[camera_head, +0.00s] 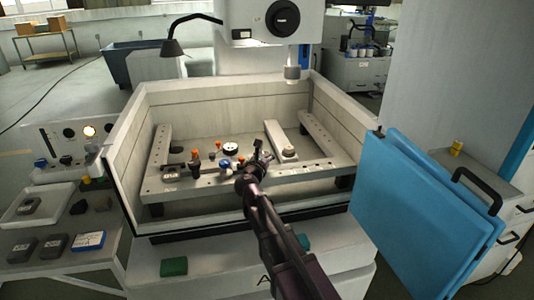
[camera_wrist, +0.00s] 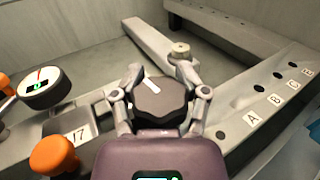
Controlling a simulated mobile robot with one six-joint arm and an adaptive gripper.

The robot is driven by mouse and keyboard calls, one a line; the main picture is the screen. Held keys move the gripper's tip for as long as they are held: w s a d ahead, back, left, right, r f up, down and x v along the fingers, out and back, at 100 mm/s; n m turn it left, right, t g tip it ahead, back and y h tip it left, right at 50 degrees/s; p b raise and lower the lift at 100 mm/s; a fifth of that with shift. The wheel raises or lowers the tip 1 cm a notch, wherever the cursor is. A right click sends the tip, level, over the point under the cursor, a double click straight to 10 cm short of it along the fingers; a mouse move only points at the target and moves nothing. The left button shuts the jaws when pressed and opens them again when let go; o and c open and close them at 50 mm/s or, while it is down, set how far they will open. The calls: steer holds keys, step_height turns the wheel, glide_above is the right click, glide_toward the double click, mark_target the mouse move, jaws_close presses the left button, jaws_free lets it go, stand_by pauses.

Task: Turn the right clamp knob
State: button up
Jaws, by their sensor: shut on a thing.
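A black lobed knob (camera_wrist: 160,101) with a white pointer mark sits between the fingers of my gripper in the wrist view. My gripper (camera_wrist: 159,94) is shut on the knob, one finger on its left side and one on its right. The white mark points up and slightly left in the wrist view. In the head view my gripper (camera_head: 257,160) is over the front rail of the machine's work frame, right of the middle. There the arm and fingers mostly hide the knob.
Left of the knob are a round dial gauge (camera_wrist: 40,88) and an orange knob (camera_wrist: 55,155). A bar with a round metal post (camera_wrist: 180,51) lies behind. The tank wall (camera_head: 220,97) surrounds the frame. A blue panel (camera_head: 425,195) stands at right.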

steer(key=shift+m+h, duration=0.4)
steer(key=shift+h, duration=0.2)
steer(key=o, duration=0.9)
steer(key=shift+s, duration=0.1)
steer(key=v, duration=1.1)
steer(key=shift+s, duration=0.4)
steer(key=shift+r, duration=0.15)
